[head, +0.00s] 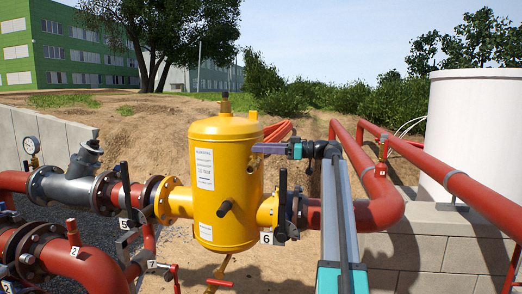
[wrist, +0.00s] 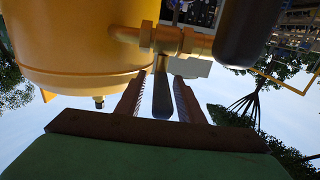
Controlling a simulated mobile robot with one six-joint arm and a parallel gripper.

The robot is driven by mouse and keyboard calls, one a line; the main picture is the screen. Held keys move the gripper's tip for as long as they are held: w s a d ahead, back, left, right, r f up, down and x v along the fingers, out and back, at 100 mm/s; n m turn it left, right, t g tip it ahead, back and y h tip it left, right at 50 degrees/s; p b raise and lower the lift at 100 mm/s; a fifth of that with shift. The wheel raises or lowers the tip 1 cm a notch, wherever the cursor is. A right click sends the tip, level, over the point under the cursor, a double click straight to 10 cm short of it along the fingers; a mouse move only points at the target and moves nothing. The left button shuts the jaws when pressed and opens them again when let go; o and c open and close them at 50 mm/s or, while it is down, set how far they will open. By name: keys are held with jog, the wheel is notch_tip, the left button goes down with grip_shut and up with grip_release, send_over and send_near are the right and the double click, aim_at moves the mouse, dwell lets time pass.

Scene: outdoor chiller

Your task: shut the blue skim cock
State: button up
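The skim cock's handle (wrist: 162,95) shows in the wrist view as a dark, slate-coloured lever whose blue is hard to make out. It hangs off a brass valve body (wrist: 168,40) on a short stub from the yellow vessel (wrist: 70,40). My gripper (wrist: 158,100) is open, with one brown finger on each side of the handle. A gap shows at the left finger and a narrower one at the right.
A large dark rounded part (wrist: 245,30) is close to the right of the valve in the wrist view. In the head view a black lever (head: 283,190) stands by label 6 below my gripper. Red pipes (head: 385,205) and a white tank (head: 475,140) are at the right.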

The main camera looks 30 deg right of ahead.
jog(key=shift+s+d, duration=0.1)
jog(key=shift+d, duration=0.05)
jog(key=shift+s+d, duration=0.15)
jog(key=b+v, duration=0.3)
jog(key=v, duration=1)
jog(key=shift+b, duration=0.3)
